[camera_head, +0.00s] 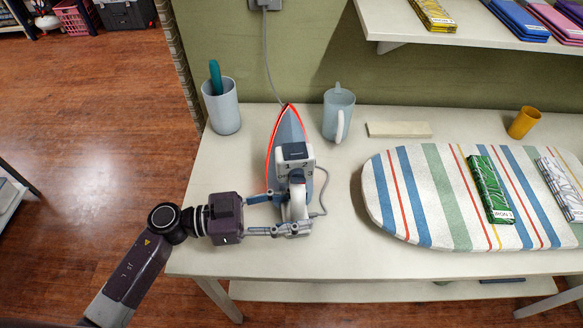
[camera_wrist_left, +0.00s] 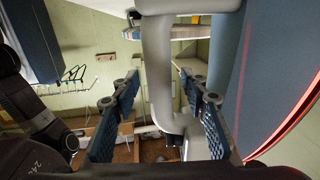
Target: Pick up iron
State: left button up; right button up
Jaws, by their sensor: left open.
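The iron (camera_head: 290,131) is on the left part of the table, blue and white-grey with a red edge and its tip toward the wall. In the left wrist view its grey handle (camera_wrist_left: 159,62) runs between my fingers, with the blue body and red edge at the right. My left gripper (camera_head: 292,211) is open. Its two fingers are on either side of the handle, with visible gaps in the wrist view. The head view partly hides the lower iron behind the gripper. My right gripper is not in view.
The white table (camera_head: 345,256) also holds a light-blue cup (camera_head: 222,108) with a teal item, a light-blue pitcher (camera_head: 338,115), a pale bar (camera_head: 398,129), an orange cup (camera_head: 523,123) and a striped ironing board (camera_head: 435,190) with packets. A shelf (camera_head: 405,22) overhangs at right.

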pick_arm(q)
jog(key=shift+c, duration=0.3)
grip_shut()
jog(key=shift+w+d+r, duration=0.1)
jog(key=shift+w+r, duration=0.05)
jog(key=shift+r, duration=0.1)
